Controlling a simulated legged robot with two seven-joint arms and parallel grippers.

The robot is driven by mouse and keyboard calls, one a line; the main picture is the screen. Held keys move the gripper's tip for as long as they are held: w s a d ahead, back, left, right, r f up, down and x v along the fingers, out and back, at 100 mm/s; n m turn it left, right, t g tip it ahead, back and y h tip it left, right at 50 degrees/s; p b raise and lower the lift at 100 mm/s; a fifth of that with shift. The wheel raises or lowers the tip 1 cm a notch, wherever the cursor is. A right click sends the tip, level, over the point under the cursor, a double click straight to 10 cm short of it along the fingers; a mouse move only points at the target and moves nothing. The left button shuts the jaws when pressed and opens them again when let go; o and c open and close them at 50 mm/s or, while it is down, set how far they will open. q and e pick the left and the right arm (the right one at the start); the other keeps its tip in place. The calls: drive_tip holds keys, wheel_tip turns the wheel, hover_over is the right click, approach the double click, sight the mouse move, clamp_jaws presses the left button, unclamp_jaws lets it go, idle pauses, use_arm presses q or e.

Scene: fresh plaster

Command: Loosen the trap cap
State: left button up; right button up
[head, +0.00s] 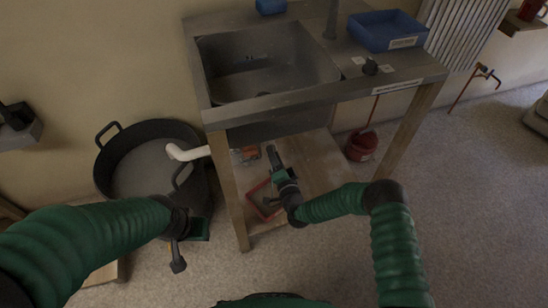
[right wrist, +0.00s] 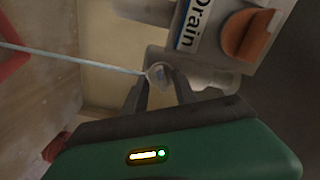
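The sink unit's lower shelf (head: 315,160) is where my right gripper (head: 272,155) reaches in, under the basin (head: 270,65). In the right wrist view my right gripper (right wrist: 160,85) has its two dark fingers apart, with a small pale, round, glassy piece (right wrist: 158,74) at the tips. I cannot tell whether that piece is the trap cap or whether the fingers press on it. A white pipe (head: 185,152) comes out at the unit's left side. My left gripper (head: 178,260) hangs beside the black tub, seemingly empty; its finger gap is unclear.
A large black tub (head: 125,145) stands left of the unit. A red-framed tray (head: 262,200) lies on the shelf. A red bucket (head: 361,147) stands behind. The floor at right is clear.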

drive_tip(key=shift+c, duration=0.4)
drive_tip(key=shift+s, duration=0.1)
clamp_jaws()
drive_tip(key=shift+f+n+p, duration=0.15)
drive_tip(key=shift+n+p, duration=0.5)
drive_tip(key=shift+n, duration=2.65)
